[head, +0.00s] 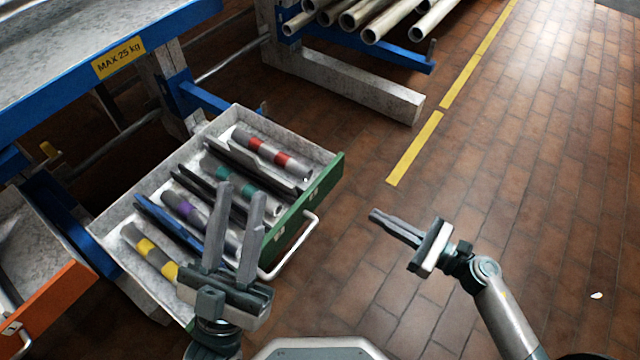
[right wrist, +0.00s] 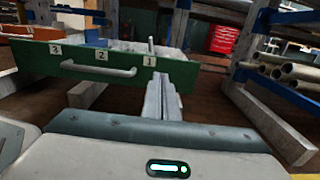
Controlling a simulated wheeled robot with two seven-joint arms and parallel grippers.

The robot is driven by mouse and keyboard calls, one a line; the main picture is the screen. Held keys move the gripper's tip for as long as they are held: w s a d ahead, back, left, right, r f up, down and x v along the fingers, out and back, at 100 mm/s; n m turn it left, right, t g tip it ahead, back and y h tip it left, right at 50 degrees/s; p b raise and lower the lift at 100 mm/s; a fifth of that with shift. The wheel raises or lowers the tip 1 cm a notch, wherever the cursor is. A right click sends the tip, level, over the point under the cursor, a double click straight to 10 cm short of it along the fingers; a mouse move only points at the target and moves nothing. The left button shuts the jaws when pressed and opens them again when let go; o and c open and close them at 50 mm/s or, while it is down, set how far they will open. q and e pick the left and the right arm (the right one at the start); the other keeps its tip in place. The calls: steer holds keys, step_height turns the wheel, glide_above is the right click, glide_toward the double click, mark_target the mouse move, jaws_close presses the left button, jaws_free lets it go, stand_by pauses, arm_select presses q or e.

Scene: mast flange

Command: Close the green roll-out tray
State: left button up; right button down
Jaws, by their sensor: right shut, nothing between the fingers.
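The green roll-out tray (head: 330,178) is pulled out from under the blue bench, with a pale bar handle (head: 292,262) on its green front. It also shows in the right wrist view (right wrist: 30,62), with labels 3, 2 and 1 above the handle. Inside lie several grey tubes with coloured bands and dark dividers. My left gripper (head: 240,192) is open, its two fingers apart, over the tray's near side and hiding part of it. My right gripper (head: 374,215) is shut and empty, to the right of the green front and apart from it; its fingers (right wrist: 161,82) point toward the tray.
An orange-fronted tray (head: 55,308) stands partly out at the left. The blue bench edge (head: 130,48) is above the trays. A rack with metal pipes (head: 400,18) and a grey foot beam (head: 350,85) stands behind.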

stand_by(0.4)
glide_toward(320, 184)
steer(key=x, duration=0.5)
steer(key=shift+a+r, duration=0.15)
steer(key=shift+w+a, duration=0.35)
steer(key=shift+a, duration=0.1)
steer(key=shift+w+a, duration=0.1)
steer(key=shift+a, duration=0.05)
